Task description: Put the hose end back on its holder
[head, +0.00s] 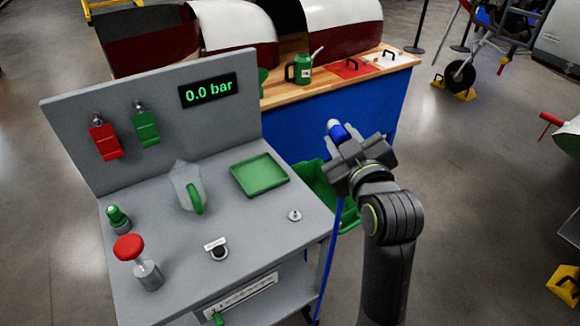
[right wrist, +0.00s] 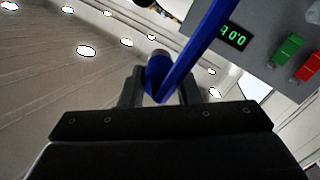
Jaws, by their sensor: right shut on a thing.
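My right gripper (head: 347,142) is shut on the blue hose end (head: 337,130), to the right of the grey cart and above its top. The right wrist view shows the blue hose end (right wrist: 157,72) between the two fingers, with the hose crossing in front. The blue hose (head: 329,270) hangs down beside the cart's right edge. On the cart top are a small dark ring-like fitting with a white label (head: 217,249) and a small round metal fitting (head: 295,215). I cannot tell which one is the holder. My left gripper is not in view.
The cart top (head: 250,225) also carries a green tray (head: 260,175), a clear jug with green handle (head: 189,189), a red knob (head: 129,247) and a green-capped fitting (head: 117,217). The back panel shows 0.0 bar (head: 208,91). A blue workbench (head: 320,130) stands behind.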

